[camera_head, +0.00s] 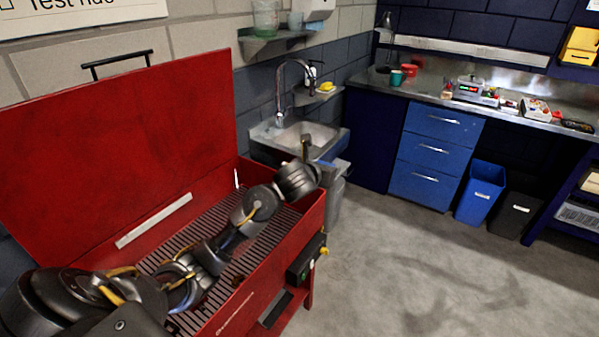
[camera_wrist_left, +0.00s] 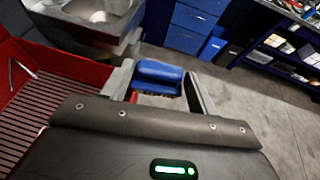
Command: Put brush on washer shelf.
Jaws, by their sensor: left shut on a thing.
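The parts washer (camera_head: 262,286) is a red tub with its lid raised and a slatted grey shelf (camera_head: 205,232) inside. The slats also show at the left of the left wrist view (camera_wrist_left: 45,115). My left arm reaches across the washer. My left gripper (camera_head: 314,160) is beyond the washer's far right corner, in front of the sink. In the left wrist view, its fingers (camera_wrist_left: 160,88) are shut on a blue thing, seemingly the brush (camera_wrist_left: 158,74). Only its blue part shows; the rest is hidden. My right gripper is not in view.
A sink (camera_head: 305,135) with a tall tap stands behind the washer. A blue drawer unit (camera_head: 437,155) and bench are at the back right. A blue bin (camera_head: 480,193) and a dark bin (camera_head: 514,214) stand beside it. The grey floor at right is clear.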

